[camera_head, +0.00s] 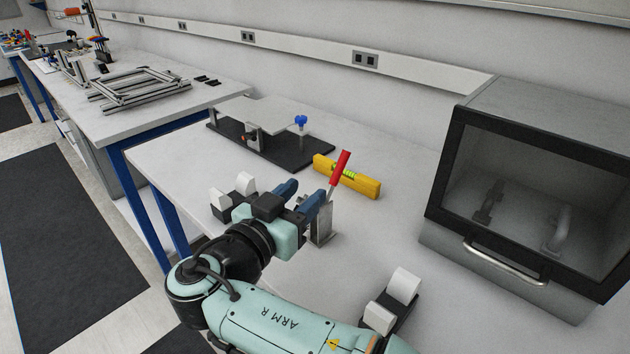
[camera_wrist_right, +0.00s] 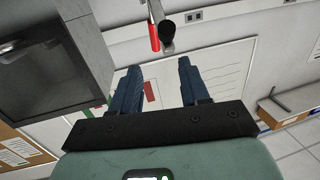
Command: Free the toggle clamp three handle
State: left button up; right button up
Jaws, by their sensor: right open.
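The toggle clamp (camera_head: 323,223) stands on the white bench, with a grey metal body and a red handle (camera_head: 340,167) that points up and leans slightly right. My right gripper (camera_head: 302,196) is open beside the clamp, with its dark blue fingers at about the height of the handle's lower part. In the right wrist view, the red handle (camera_wrist_right: 154,34) and a black round tip (camera_wrist_right: 167,28) show beyond the open, empty fingers (camera_wrist_right: 159,76). The gap between the fingers and the handle is hard to judge. My left gripper is not in view.
A yellow spirit level (camera_head: 347,178) lies just behind the clamp. A black fixture board (camera_head: 300,153) with a blue knob sits farther back. White-roller blocks (camera_head: 403,287) stand near the front edge. A grey cabinet (camera_head: 538,110) fills the right side. Bare bench lies between clamp and cabinet.

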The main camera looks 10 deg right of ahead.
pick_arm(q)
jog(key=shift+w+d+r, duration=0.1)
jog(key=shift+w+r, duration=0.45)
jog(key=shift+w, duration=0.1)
pick_arm(e)
jog(key=v, duration=0.7)
pick_arm(q)
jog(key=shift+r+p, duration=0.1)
jog(key=shift+p, duration=0.2)
